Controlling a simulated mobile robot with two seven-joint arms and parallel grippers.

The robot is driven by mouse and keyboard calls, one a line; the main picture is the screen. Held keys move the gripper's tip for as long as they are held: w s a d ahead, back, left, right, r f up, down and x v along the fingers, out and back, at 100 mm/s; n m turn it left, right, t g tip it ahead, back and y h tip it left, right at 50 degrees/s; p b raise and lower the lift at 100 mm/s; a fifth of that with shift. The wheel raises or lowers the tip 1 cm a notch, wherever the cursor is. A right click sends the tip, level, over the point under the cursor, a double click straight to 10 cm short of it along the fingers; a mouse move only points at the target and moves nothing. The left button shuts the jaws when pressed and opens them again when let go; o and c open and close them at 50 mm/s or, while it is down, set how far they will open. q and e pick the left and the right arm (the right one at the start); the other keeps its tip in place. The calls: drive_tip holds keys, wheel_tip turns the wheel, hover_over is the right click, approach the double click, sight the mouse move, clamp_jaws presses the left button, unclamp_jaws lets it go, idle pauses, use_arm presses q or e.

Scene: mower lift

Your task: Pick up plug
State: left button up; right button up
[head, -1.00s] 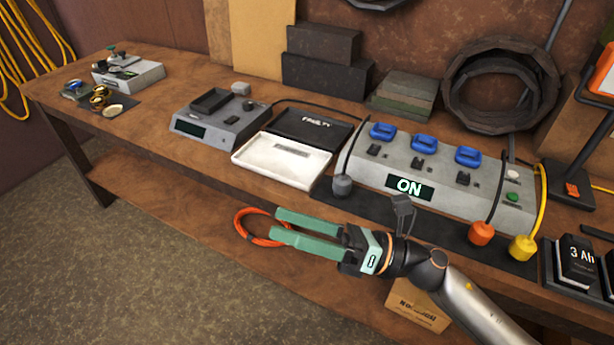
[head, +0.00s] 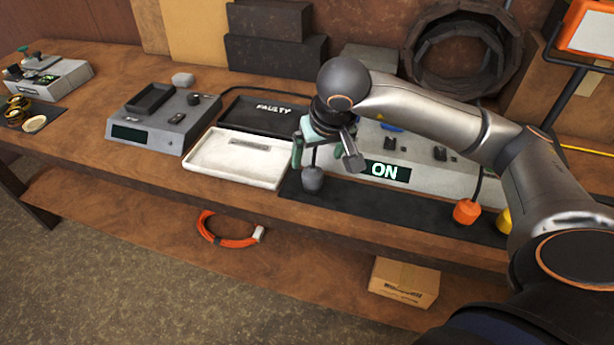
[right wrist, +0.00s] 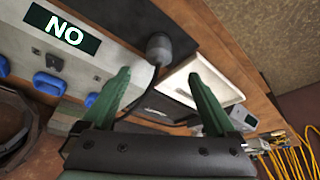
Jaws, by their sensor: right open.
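A dark grey plug (head: 313,181) stands on the black mat in front of the "ON" unit, its cable rising from its top. My right gripper (head: 311,152) is over it, pointing down, with green fingers apart. In the right wrist view the grey plug (right wrist: 158,46) sits just beyond the open fingertips (right wrist: 158,76), roughly midway between them, and its cable runs back between the fingers. Contact cannot be told. An orange plug (head: 467,211) and a yellow plug (head: 505,220) stand farther right. My left gripper is not in view.
The grey "ON" unit (head: 428,178) is partly behind my right arm. A grey meter (head: 150,137) is farther left. An orange cable coil (head: 225,240) and a cardboard box (head: 405,285) are on the lower shelf.

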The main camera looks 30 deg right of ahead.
sight(313, 171)
drive_tip(key=x, duration=0.9)
drive_tip(key=shift+w+d+f+p, duration=0.15)
drive_tip(key=shift+d+p, duration=0.05)
drive_tip(key=shift+p, duration=0.2)
clamp_jaws()
